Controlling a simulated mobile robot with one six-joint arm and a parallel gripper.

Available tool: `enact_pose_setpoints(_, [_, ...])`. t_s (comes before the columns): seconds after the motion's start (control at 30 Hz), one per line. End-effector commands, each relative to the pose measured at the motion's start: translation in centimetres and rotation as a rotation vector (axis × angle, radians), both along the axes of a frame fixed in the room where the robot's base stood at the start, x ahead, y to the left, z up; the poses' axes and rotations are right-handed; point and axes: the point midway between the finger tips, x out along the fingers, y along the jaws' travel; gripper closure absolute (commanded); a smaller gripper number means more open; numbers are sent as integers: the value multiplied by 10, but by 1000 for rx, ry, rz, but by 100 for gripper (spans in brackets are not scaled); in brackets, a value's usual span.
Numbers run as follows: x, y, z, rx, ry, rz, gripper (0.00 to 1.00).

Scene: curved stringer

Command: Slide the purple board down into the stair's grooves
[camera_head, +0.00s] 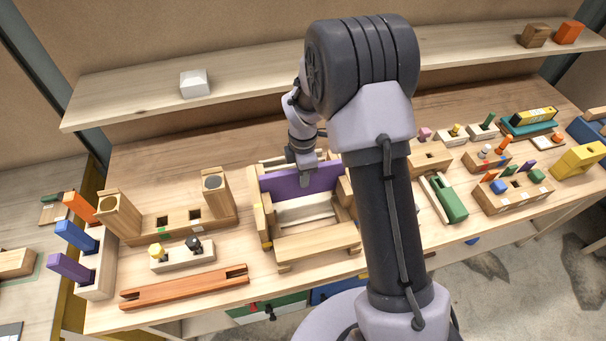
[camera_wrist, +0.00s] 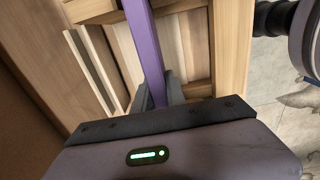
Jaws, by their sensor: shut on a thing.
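The purple board (camera_head: 290,186) stands on edge across the back part of the wooden stair (camera_head: 318,243), between its two side pieces. Whether its ends sit inside the grooves cannot be told. My gripper (camera_head: 306,170) comes down from above and is shut on the board's upper edge, near its middle. In the wrist view the board (camera_wrist: 146,45) runs away from between my fingers (camera_wrist: 153,95), with the stair's pale wood (camera_wrist: 232,50) on both sides. The board's lower edge is hidden.
A wooden block holder with two upright blocks (camera_head: 215,192) stands left of the stair. A long orange-brown bar (camera_head: 185,288) lies at the front left. A green block (camera_head: 449,200) and several peg holders stand to the right. A shelf (camera_head: 250,78) runs behind.

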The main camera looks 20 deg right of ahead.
Motion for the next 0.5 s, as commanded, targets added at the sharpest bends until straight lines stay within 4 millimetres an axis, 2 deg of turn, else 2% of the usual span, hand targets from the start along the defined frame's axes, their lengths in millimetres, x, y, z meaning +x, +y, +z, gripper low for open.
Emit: enact_pose_setpoints(0.5, [0,0,-14,0,0,0,100])
